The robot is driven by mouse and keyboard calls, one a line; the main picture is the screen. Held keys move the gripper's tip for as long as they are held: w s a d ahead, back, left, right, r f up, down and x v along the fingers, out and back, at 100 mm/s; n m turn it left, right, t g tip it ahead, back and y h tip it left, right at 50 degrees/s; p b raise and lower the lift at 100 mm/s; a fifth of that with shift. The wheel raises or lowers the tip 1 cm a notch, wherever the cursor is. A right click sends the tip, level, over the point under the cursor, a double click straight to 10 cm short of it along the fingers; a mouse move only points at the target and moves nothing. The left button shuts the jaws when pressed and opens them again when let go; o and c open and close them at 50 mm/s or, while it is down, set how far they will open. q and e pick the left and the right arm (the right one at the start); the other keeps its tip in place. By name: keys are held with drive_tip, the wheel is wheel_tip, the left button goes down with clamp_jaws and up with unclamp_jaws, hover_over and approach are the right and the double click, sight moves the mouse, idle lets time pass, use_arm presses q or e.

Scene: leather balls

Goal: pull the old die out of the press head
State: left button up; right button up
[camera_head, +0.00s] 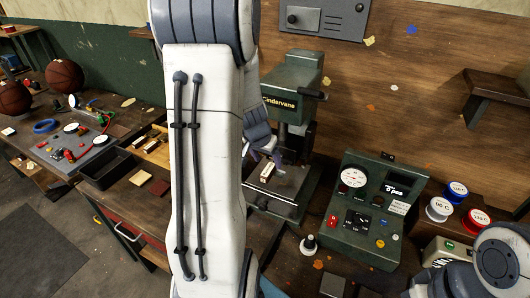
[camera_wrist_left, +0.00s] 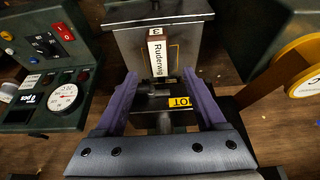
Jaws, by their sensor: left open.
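The green press (camera_head: 292,85), marked Cindervane, stands behind my white left arm. My left gripper (camera_head: 270,160) is at the press, between its head and its bed, partly hidden by my arm. In the left wrist view the open fingers (camera_wrist_left: 160,80) stand on either side of a dark metal part (camera_wrist_left: 158,101) with a yellow HOT label beside it. This part seems to belong to the press head; I cannot make out the old die's edges. A brown block (camera_wrist_left: 157,54) with a white Ruderwig label lies on the press bed plate (camera_wrist_left: 126,43), beyond the fingertips.
A green control box (camera_head: 370,210) with a gauge stands right of the press. A black tray (camera_head: 110,167) and basketballs (camera_head: 64,75) are at the left. Part of my right arm shows at lower right, without its fingers.

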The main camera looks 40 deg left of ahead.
sight(270, 167)
use_arm(q)
drive_tip(key=shift+b+x, duration=0.5)
drive_tip(key=shift+x, duration=1.75)
clamp_jaws()
